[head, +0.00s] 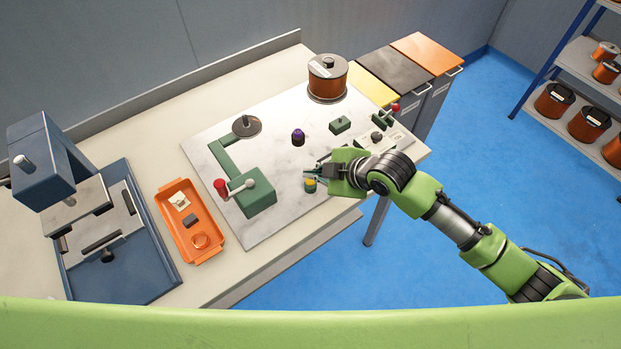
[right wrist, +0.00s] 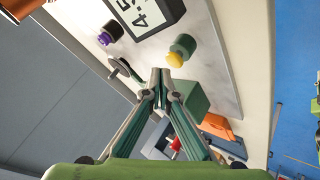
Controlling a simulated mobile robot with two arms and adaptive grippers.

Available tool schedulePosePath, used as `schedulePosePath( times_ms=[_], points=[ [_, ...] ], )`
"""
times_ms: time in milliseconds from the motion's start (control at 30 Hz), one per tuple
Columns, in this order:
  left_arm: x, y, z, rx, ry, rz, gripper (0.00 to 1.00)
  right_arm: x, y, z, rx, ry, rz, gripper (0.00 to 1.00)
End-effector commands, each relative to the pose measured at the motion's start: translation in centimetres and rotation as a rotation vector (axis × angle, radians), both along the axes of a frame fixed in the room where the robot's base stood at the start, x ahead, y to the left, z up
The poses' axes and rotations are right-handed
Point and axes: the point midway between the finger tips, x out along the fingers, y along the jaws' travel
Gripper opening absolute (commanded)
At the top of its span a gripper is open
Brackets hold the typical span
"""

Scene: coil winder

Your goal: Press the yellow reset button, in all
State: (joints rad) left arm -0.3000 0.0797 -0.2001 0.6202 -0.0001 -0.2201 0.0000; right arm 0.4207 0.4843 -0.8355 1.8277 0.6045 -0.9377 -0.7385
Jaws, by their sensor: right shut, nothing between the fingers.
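The yellow reset button (head: 310,188) sits on a short green base near the front edge of the pale plate on the bench. In the right wrist view the yellow button (right wrist: 175,60) shows just beyond and slightly right of the fingertips. My right gripper (head: 312,174) is shut and empty, its tips close to the button. Whether they touch it I cannot tell. In the right wrist view the shut fingertips (right wrist: 162,75) meet beside the button, with a small gap in the picture. My left gripper is not in view.
A purple-topped button (head: 298,137) and a green winder with a red-knobbed crank (head: 256,194) stand left of the gripper. A copper spool (head: 327,79) stands behind. An orange tray (head: 188,222) and blue press (head: 110,240) lie farther left. A display box (right wrist: 150,14) is near the button.

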Motion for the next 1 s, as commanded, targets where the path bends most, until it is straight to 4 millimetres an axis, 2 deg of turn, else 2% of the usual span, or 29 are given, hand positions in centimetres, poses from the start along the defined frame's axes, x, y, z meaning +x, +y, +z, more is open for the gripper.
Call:
schedulePosePath(
  times_ms=[1000],
  points=[
    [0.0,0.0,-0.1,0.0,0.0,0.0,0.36,0.0,0.0,-1.0,0.0,0.0,0.0,0.0]
  ],
)
